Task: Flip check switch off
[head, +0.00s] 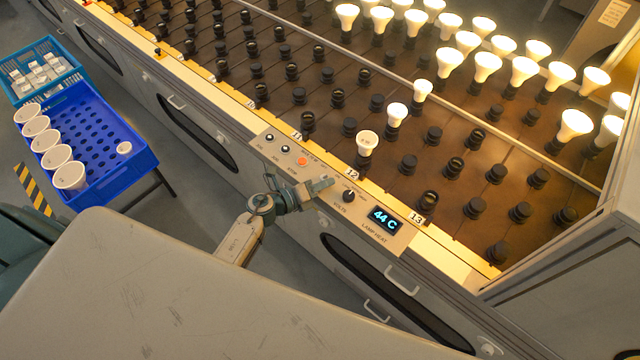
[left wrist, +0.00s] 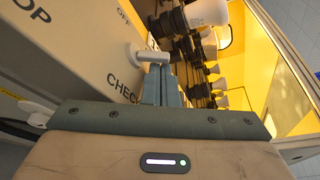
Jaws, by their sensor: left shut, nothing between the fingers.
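The check switch (left wrist: 135,54) shows in the left wrist view as a pale round base with a short lever pointing right, on the panel above the letters "CHECK". Part of an "OFF" label shows above it. My left gripper (left wrist: 162,75) is shut and empty, its fingertips right at the lever's end; I cannot tell whether they touch. In the head view my left gripper (head: 328,183) is over the control panel (head: 400,238), between the orange button and the black knob, and hides the switch there. My right gripper is not in view.
The panel also holds an orange button (head: 302,161), a black knob (head: 349,196) and a display (head: 384,220) reading 44 C. Behind it is a rack of sockets with several lit bulbs (head: 523,70).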

